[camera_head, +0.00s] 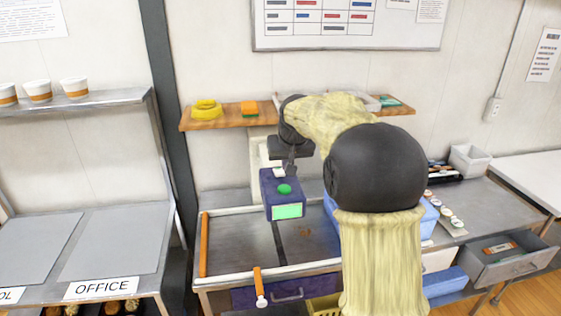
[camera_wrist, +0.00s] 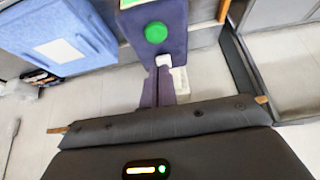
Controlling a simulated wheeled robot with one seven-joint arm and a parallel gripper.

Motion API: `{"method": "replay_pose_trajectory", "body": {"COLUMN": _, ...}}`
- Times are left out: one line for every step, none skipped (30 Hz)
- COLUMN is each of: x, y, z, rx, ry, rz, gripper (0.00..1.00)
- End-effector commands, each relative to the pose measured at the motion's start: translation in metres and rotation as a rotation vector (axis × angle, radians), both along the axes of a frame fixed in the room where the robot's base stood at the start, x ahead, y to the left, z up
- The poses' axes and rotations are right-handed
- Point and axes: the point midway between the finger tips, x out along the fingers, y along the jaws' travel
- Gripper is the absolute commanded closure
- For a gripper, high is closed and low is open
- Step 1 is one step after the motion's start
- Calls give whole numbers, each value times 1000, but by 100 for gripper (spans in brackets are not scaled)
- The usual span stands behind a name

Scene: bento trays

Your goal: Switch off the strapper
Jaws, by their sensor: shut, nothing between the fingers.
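The strapper (camera_head: 268,200) is a dark purple box above the metal bench, with a round green button (camera_head: 284,189) and a lit green display (camera_head: 287,211). In the wrist view the strapper (camera_wrist: 178,38) is at the top, with its green button (camera_wrist: 156,32) in full view and only a sliver of display. A small white switch piece (camera_wrist: 164,60) sits on its near edge. My gripper (camera_head: 287,172) is shut and empty, pointing down at that edge. In the wrist view its fingertips (camera_wrist: 160,72) are at or just short of the white piece; contact is unclear.
A wooden shelf (camera_head: 227,117) behind holds a yellow item (camera_head: 207,109) and an orange block (camera_head: 249,108). A blue bin (camera_wrist: 58,38) stands beside the strapper. Orange-handled bars (camera_head: 204,245) edge the bench tray. An open drawer (camera_head: 510,265) juts out at right.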

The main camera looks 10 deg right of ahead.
Motion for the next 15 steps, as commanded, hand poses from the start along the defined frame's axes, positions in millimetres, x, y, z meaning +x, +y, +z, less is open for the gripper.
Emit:
{"method": "replay_pose_trajectory", "body": {"x": 14, "y": 0, "z": 18, "rx": 0, "ry": -19, "rz": 0, "gripper": 100}}
{"method": "replay_pose_trajectory", "body": {"x": 20, "y": 0, "z": 25, "rx": 0, "ry": -29, "rz": 0, "gripper": 100}}
{"method": "replay_pose_trajectory", "body": {"x": 27, "y": 0, "z": 33, "rx": -1, "ry": -38, "rz": 1, "gripper": 100}}
{"method": "replay_pose_trajectory", "body": {"x": 31, "y": 0, "z": 39, "rx": -1, "ry": -46, "rz": 1, "gripper": 100}}
{"method": "replay_pose_trajectory", "body": {"x": 35, "y": 1, "z": 43, "rx": -1, "ry": -52, "rz": 1, "gripper": 100}}
{"method": "replay_pose_trajectory", "body": {"x": 38, "y": 1, "z": 47, "rx": -1, "ry": -56, "rz": 1, "gripper": 100}}
{"method": "replay_pose_trajectory", "body": {"x": 40, "y": 1, "z": 49, "rx": -1, "ry": -59, "rz": 1, "gripper": 100}}
{"method": "replay_pose_trajectory", "body": {"x": 41, "y": 1, "z": 51, "rx": -1, "ry": -61, "rz": 1, "gripper": 100}}
{"method": "replay_pose_trajectory", "body": {"x": 42, "y": 1, "z": 52, "rx": -1, "ry": -64, "rz": 1, "gripper": 100}}
{"method": "replay_pose_trajectory", "body": {"x": 42, "y": 1, "z": 52, "rx": -1, "ry": -65, "rz": 1, "gripper": 100}}
{"method": "replay_pose_trajectory", "body": {"x": 42, "y": 1, "z": 52, "rx": -1, "ry": -65, "rz": 1, "gripper": 100}}
{"method": "replay_pose_trajectory", "body": {"x": 42, "y": 1, "z": 52, "rx": -1, "ry": -65, "rz": 1, "gripper": 100}}
{"method": "replay_pose_trajectory", "body": {"x": 42, "y": 1, "z": 52, "rx": -1, "ry": -64, "rz": 1, "gripper": 100}}
{"method": "replay_pose_trajectory", "body": {"x": 42, "y": 1, "z": 52, "rx": -1, "ry": -65, "rz": 1, "gripper": 100}}
{"method": "replay_pose_trajectory", "body": {"x": 42, "y": 1, "z": 52, "rx": -1, "ry": -64, "rz": 1, "gripper": 100}}
